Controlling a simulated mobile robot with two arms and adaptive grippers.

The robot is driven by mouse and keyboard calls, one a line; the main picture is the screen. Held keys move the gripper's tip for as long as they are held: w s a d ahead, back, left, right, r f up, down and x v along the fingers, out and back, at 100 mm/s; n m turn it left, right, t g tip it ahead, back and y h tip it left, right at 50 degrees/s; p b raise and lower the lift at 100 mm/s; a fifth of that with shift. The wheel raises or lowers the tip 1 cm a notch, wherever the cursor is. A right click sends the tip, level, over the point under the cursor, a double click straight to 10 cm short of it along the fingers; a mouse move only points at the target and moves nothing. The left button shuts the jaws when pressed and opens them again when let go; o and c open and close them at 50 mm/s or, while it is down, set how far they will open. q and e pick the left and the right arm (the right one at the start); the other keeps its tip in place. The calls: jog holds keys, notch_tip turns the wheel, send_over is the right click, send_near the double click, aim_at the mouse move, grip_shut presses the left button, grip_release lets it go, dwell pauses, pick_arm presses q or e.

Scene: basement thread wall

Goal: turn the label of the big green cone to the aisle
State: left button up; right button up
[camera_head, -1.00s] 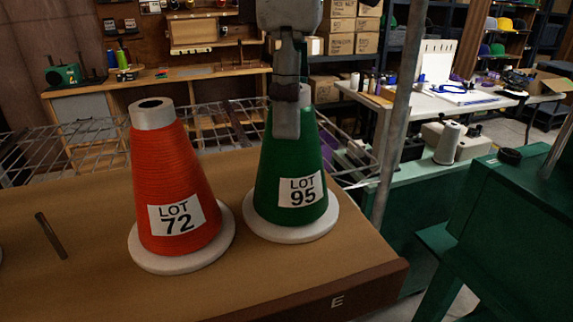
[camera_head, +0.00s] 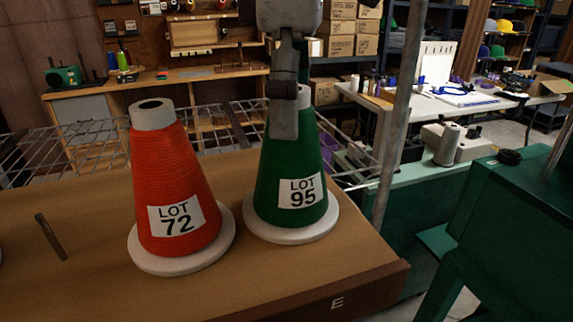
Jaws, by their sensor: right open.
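The big green cone (camera_head: 277,170) stands upright on a round white base at the right of the brown shelf. Its white label, LOT 95 (camera_head: 300,191), faces toward me and slightly right. My right gripper (camera_head: 284,125) comes down from above, in front of the cone's upper part, and hides much of its grey top. The gripper is open; I see it edge-on, so I cannot tell whether a finger touches the cone. My left gripper is not in view.
An orange cone (camera_head: 170,190) labelled LOT 72 stands close on the left, on its own white base. A short dark rod (camera_head: 51,237) sits at the shelf's left. A grey metal post (camera_head: 400,115) rises just right of the green cone. The brown shelf (camera_head: 100,295) is bare in front.

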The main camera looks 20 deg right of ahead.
notch_tip(320, 180, up, 12)
dwell(0.6)
